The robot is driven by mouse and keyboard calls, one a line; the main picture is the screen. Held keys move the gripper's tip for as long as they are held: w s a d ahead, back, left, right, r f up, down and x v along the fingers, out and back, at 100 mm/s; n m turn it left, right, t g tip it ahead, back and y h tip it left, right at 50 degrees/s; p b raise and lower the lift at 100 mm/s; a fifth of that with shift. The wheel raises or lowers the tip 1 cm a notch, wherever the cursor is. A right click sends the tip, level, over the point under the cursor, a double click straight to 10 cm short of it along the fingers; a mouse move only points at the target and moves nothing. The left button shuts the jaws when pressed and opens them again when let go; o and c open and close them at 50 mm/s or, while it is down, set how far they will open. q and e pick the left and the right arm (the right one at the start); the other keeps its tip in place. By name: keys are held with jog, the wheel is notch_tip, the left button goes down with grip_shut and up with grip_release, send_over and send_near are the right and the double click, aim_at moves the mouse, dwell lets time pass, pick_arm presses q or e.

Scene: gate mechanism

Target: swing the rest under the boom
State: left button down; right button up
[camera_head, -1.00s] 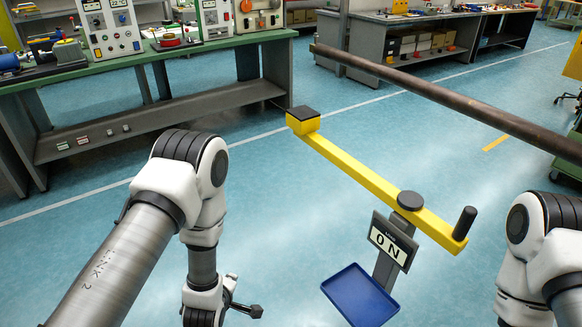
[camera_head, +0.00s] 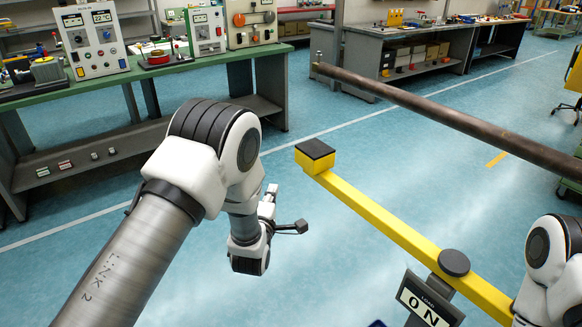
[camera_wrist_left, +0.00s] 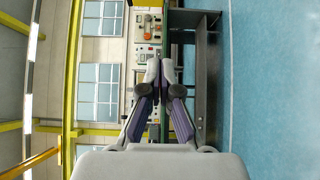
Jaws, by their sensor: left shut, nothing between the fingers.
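The rest is a yellow bar (camera_head: 385,222) with a black-topped yellow block (camera_head: 315,155) at its far end. It turns on a round dark pivot (camera_head: 454,263) above a post. The boom is a long brown pipe (camera_head: 440,115), higher and behind the rest; the block appears below its free end, apart from it in the picture. My left gripper (camera_head: 290,227) is shut and empty, left of the bar and not touching it. Its closed fingers show in the left wrist view (camera_wrist_left: 160,78). My right arm covers the bar's near end; its gripper does not show.
A sign (camera_head: 428,300) reading "ON" is on the post. A green-topped bench (camera_head: 150,75) with instruments stands at the left, and a grey bench (camera_head: 420,50) at the back. The blue floor between the benches and the rest is clear.

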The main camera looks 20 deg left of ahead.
pick_arm(q)
jog(key=w+d+p, duration=0.1)
jog(key=w+p, duration=0.1)
jog(key=w, duration=1)
jog(key=shift+w+d, duration=0.2)
jog(key=shift+w, duration=0.05)
jog(key=shift+r, duration=0.15)
